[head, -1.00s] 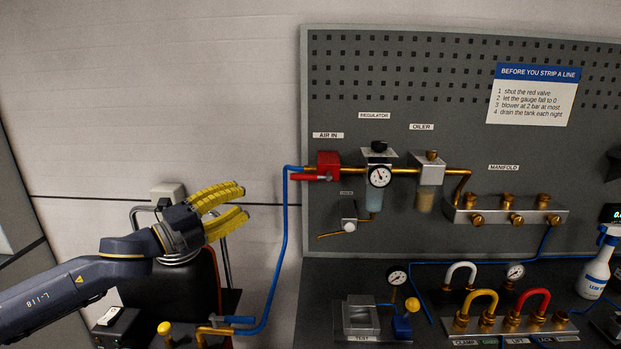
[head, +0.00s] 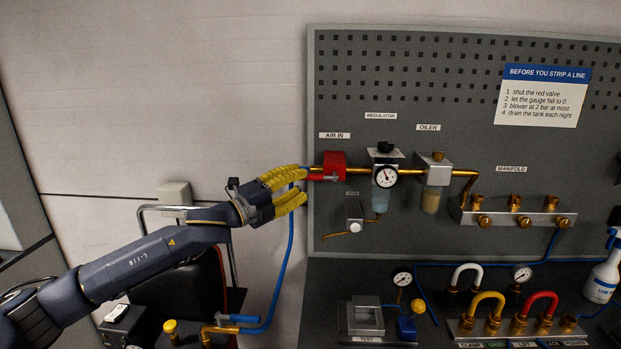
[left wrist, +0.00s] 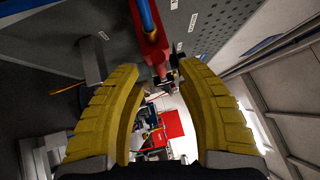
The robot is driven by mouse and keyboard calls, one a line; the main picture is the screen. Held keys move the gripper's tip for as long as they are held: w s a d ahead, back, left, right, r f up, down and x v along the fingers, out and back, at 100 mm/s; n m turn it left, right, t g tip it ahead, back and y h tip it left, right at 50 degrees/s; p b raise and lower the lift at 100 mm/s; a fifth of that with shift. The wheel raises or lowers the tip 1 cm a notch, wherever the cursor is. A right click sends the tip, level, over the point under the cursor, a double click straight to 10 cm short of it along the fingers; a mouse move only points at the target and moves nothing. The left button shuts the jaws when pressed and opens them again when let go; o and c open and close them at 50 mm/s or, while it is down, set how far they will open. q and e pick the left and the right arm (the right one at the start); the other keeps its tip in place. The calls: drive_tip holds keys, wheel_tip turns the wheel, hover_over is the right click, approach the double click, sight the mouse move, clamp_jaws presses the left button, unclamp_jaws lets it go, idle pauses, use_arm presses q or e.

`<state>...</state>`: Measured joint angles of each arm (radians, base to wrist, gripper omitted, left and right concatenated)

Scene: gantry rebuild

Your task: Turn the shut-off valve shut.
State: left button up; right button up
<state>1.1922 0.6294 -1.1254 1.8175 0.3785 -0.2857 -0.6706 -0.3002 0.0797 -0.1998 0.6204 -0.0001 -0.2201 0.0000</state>
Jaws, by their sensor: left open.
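The red shut-off valve (head: 334,162) sits on the brass line under the AIR IN label at the board's left edge. Its red lever (head: 317,177) points left, along the line; its outer end is at my fingertips. My left gripper (head: 302,185) is open, with its yellow fingers one above the other just left of the valve. In the left wrist view red valve parts (left wrist: 152,48) show ahead, near the gap between the two spread fingers (left wrist: 158,82). Nothing is clearly held, and contact with the lever cannot be told. The right gripper is out of view.
The blue hose (head: 277,285) hangs from the valve behind my fingers. The regulator gauge (head: 386,176) and oiler (head: 436,170) are right of the valve. A small drain lever (head: 354,225) hangs below. The wall left of the board is clear above my arm.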

sight(306, 179)
use_arm(q)
drive_tip(key=shift+x, duration=2.05)
clamp_jaws()
